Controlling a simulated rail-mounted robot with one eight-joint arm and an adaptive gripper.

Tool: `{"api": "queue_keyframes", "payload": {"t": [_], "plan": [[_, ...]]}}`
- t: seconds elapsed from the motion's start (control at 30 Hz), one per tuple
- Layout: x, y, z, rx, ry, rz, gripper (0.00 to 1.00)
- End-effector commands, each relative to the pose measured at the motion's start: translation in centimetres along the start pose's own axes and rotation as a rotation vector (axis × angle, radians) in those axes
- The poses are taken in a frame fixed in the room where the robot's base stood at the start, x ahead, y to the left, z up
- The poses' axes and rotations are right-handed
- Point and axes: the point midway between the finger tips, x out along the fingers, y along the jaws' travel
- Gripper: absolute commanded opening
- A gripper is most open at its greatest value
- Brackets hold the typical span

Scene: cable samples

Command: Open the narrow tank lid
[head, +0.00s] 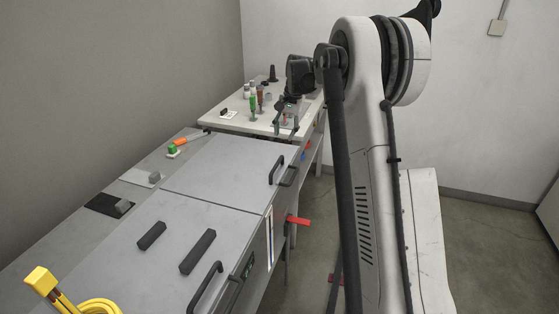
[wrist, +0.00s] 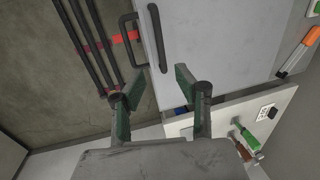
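The lid that looks narrower (head: 230,168) is a flat grey panel on the far part of the bench and lies closed. A black bar handle (head: 276,170) stands near its right edge. In the wrist view, the lid (wrist: 205,40) shows ahead of my gripper, with the handle (wrist: 157,38) at its left edge. A second black handle (wrist: 127,28) is just left of it, on the front side. My gripper (wrist: 160,84) is open and empty, its two fingers apart and short of the handle. In the head view, my gripper (head: 288,118) is beyond the lid's far edge, over the white table.
A nearer, larger lid (head: 170,260) carries two black blocks and a black handle (head: 205,286). The white table (head: 235,122) holds bottles and green and red tools. Small samples line the back ledge. A red lever (head: 298,220) juts from the front.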

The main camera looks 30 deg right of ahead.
Motion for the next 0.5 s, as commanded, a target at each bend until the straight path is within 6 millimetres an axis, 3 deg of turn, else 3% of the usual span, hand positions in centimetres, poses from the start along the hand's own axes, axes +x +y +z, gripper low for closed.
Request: {"api": "queue_keyframes", "payload": {"t": [0.17, 0.5], "plan": [[1.2, 0.0, -0.2, 0.003, -0.002, 0.000, 0.32], [7.1, 0.0, -0.2, 0.001, -0.001, 0.000, 0.32]]}}
